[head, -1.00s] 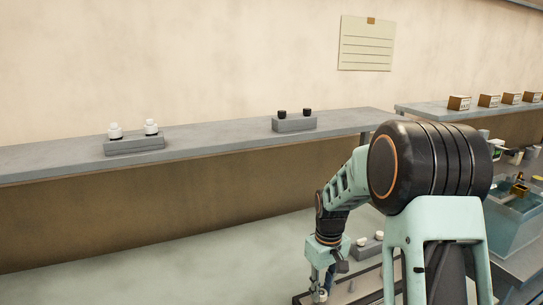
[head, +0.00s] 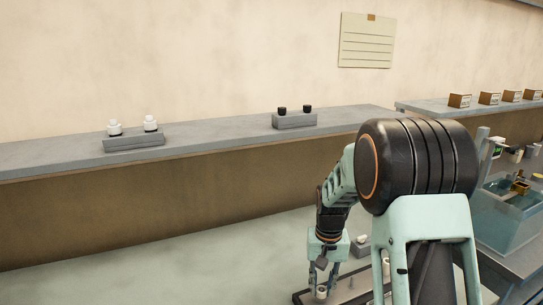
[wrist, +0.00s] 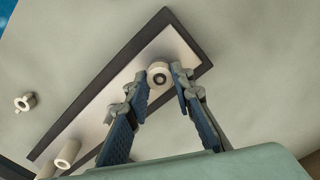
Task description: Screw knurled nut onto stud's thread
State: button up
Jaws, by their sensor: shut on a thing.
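My gripper (wrist: 160,78) is closed around a pale round nut (wrist: 158,68) with a dark centre, one fingertip on each side. The nut is over the pale top of a dark-edged board (wrist: 183,56). A stud under the nut is mostly hidden, so I cannot tell how far the thread is engaged. In the head view my gripper (head: 321,291) points down at the board (head: 302,298), with a small pale piece between its fingers.
Pale cylinders (wrist: 68,153) stand near the board's lower left end. A loose pale ring-like part (wrist: 25,102) is left of the board. A block with pale caps (head: 361,246) is behind my arm. The bench to the left is clear.

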jog(key=m, duration=0.5)
dwell(0.3)
jog(key=m+p, duration=0.1)
jog(key=m, duration=0.1)
jog(key=shift+m, duration=1.5)
jog(key=shift+r+m+p, duration=0.1)
jog(key=shift+m+p, duration=0.65)
jog(key=shift+m, duration=0.35)
jog(key=shift+m+p, duration=0.4)
jog(key=shift+m, duration=1.1)
